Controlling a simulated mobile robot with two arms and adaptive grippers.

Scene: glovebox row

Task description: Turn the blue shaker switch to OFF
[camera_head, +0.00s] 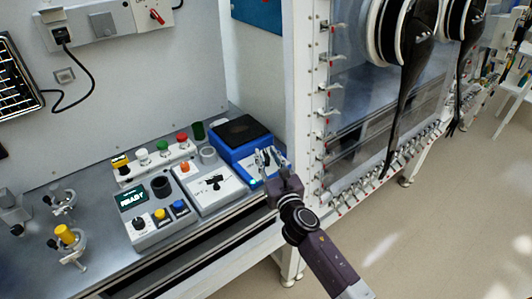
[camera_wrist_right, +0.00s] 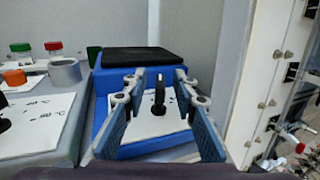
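The blue shaker (camera_head: 228,150) with a black top stands at the right end of the bench; it also shows in the right wrist view (camera_wrist_right: 104,88). Its switch, a black knob (camera_wrist_right: 159,97) on a white front plate (camera_wrist_right: 146,125), points up in the wrist view. Labels on the plate are mostly hidden or too small to read. My right gripper (camera_head: 268,157) is at the shaker's front and hides the knob in the head view. In the wrist view its two fingers (camera_wrist_right: 158,82) are open, one either side of the knob, with gaps to it. My left gripper is not in view.
Left of the shaker is a grey unit with a white plate (camera_head: 211,187) and another black knob. Farther left is a control box with a READY display (camera_head: 131,197). Capped vials (camera_head: 162,146) stand behind. A white frame post (camera_head: 301,100) with clamps rises close on the right.

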